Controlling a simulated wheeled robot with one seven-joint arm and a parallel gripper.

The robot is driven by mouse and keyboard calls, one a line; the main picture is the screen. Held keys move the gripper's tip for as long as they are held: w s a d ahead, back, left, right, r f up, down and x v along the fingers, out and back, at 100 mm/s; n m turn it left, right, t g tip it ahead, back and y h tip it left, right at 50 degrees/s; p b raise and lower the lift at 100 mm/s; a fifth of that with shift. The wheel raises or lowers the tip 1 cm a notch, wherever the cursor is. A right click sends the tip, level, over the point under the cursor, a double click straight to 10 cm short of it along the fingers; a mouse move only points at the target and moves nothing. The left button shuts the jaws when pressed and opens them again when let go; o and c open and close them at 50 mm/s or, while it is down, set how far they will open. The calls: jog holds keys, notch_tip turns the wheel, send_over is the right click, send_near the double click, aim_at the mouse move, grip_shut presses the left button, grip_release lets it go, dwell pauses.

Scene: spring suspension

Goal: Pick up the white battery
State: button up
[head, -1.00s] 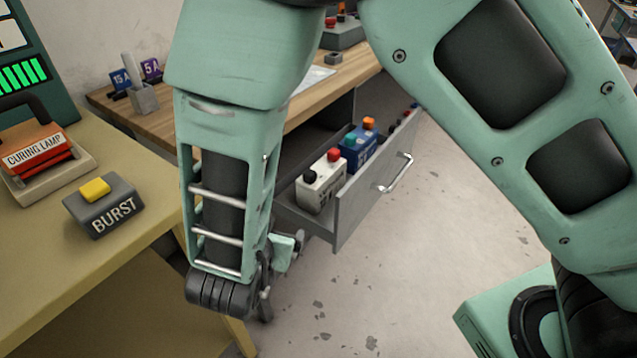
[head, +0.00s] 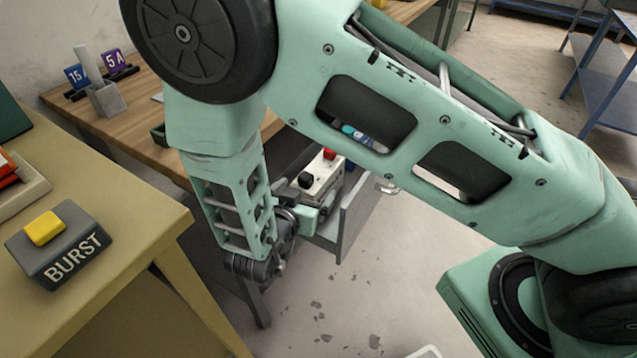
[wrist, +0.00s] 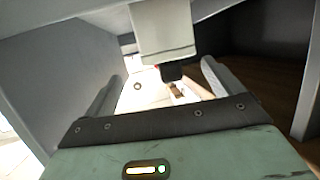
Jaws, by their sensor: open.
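The white battery (head: 326,177) stands in the open drawer in the head view, with a black and a red terminal on top; its lower part is hidden. In the wrist view, a pale block with a black knob, which looks like the white battery (wrist: 162,30), is just beyond the fingers. My gripper (wrist: 160,85) has its two fingers apart with nothing clearly between them. In the head view, my gripper (head: 312,214) is at the drawer's near left side, close to the battery, and partly hidden by my arm. I cannot tell whether it touches the battery.
The grey drawer (head: 352,218) sticks out from under the wooden desk (head: 140,112). A blue battery (head: 362,138) shows through an opening in my arm. A yellow table (head: 120,212) with a BURST button box (head: 62,258) stands at left. Drawer walls closely surround the gripper.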

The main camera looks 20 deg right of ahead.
aim_at(319, 180)
jog(key=x, duration=0.7)
jog(key=shift+w+r, duration=0.3)
jog(key=shift+r, duration=0.1)
grip_shut()
jog(key=shift+r, duration=0.1)
